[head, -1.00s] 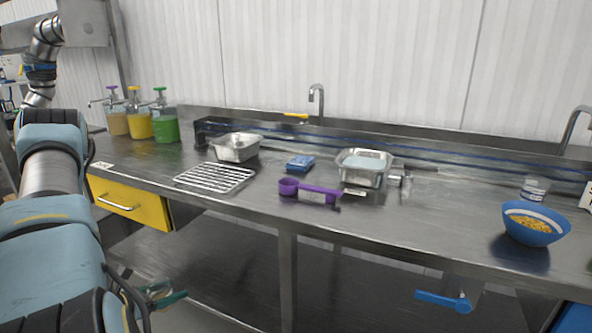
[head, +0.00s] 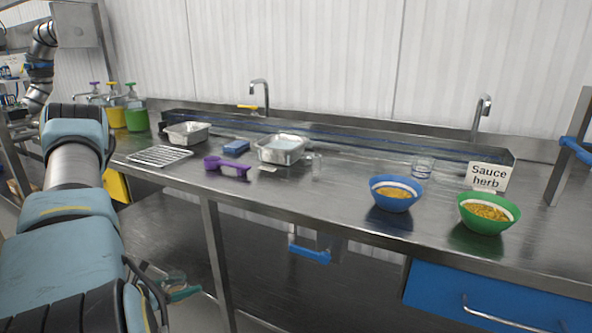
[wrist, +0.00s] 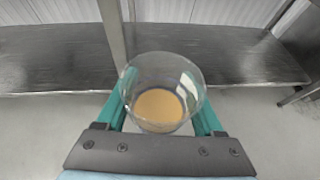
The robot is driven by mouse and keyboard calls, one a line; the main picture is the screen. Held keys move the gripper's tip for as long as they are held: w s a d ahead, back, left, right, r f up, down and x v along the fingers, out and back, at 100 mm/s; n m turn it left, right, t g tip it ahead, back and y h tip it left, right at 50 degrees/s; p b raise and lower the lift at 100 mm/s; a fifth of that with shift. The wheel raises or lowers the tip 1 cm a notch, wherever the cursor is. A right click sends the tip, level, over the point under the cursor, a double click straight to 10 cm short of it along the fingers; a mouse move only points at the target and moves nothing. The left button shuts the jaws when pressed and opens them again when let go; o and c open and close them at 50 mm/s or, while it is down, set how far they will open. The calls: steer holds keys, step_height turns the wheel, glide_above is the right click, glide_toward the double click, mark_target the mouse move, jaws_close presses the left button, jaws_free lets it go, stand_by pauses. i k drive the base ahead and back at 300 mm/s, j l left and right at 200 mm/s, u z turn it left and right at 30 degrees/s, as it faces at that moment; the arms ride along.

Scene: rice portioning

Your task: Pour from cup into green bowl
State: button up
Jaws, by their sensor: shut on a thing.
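The green bowl (head: 486,227) stands upright on the steel counter at the right of the head view, with yellow grains inside. A clear cup (wrist: 158,68) with tan-orange liquid at its bottom is between the teal fingers of my gripper (wrist: 161,95). My gripper is shut on the cup and holds it roughly upright. In the head view my gripper (head: 180,292) and the cup are low at the left, below counter height and in front of the counter, far from the green bowl. My arm partly hides them there.
A blue bowl (head: 395,204) with grains stands left of the green bowl. A clear container (head: 422,168) and a "Sauce herb" sign (head: 489,177) stand behind them. Purple scoop (head: 228,168), metal pans and pump bottles are further left. The counter's front edge lies between my gripper and the bowls.

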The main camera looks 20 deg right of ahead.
mark_target(483, 213)
steer(key=k+l, duration=1.1)
steer(key=k+j, duration=0.05)
steer(key=k, duration=0.05)
